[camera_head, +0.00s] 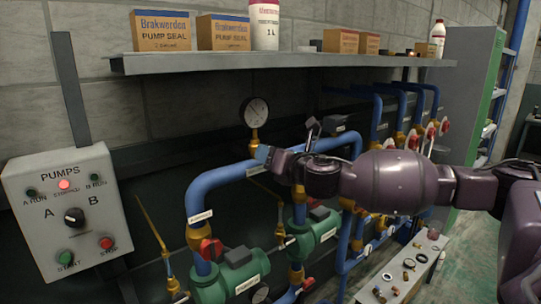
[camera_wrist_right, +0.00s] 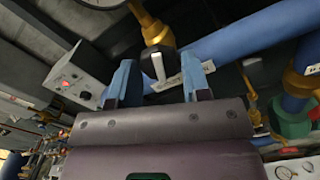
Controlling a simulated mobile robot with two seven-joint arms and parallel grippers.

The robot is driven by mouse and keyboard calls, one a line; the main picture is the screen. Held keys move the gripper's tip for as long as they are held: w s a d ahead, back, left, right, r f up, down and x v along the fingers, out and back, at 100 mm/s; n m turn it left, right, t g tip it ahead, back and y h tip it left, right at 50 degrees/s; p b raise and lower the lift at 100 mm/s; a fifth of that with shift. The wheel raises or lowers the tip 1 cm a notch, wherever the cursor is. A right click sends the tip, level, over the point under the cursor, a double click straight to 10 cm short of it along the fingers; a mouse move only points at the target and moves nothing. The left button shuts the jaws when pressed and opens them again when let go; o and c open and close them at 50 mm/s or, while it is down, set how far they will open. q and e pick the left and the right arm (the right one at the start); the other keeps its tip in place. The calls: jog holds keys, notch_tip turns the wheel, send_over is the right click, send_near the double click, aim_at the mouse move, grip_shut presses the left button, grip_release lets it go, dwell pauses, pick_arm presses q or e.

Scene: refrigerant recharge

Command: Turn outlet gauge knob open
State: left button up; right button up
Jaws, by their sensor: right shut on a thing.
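The outlet gauge (camera_head: 255,112) is a round white dial on a brass stem above the blue pipe (camera_head: 222,178). My right gripper (camera_head: 264,155) reaches in from the right to just below the dial, at the brass fitting. In the right wrist view, the gauge knob (camera_wrist_right: 157,66), dark with a pale lever, sits below the brass fitting (camera_wrist_right: 152,30) and between the blue fingertips of my right gripper (camera_wrist_right: 158,80). The gripper is shut on the knob. In the head view the gripper hides the knob. My left gripper is not in view.
A pump control box (camera_head: 70,215) with a lit red lamp is on the left. A shelf (camera_head: 300,61) with boxes and bottles runs above. Green pumps (camera_head: 232,277) with red-handled valves stand below. A bench (camera_head: 410,275) with small parts is at the lower right.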

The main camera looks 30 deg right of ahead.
jog(key=shift+f, duration=0.15)
jog(key=n, duration=0.3)
jog(key=o, duration=0.6)
jog(key=shift+n, duration=0.4)
jog(key=o, duration=0.3)
jog(key=shift+s, duration=0.1)
jog(key=shift+s, duration=0.1)
jog(key=s+b, duration=0.2)
jog(key=s, duration=0.4)
jog(key=shift+s+d+b, duration=0.25)
jog(key=shift+s+b, duration=0.1)
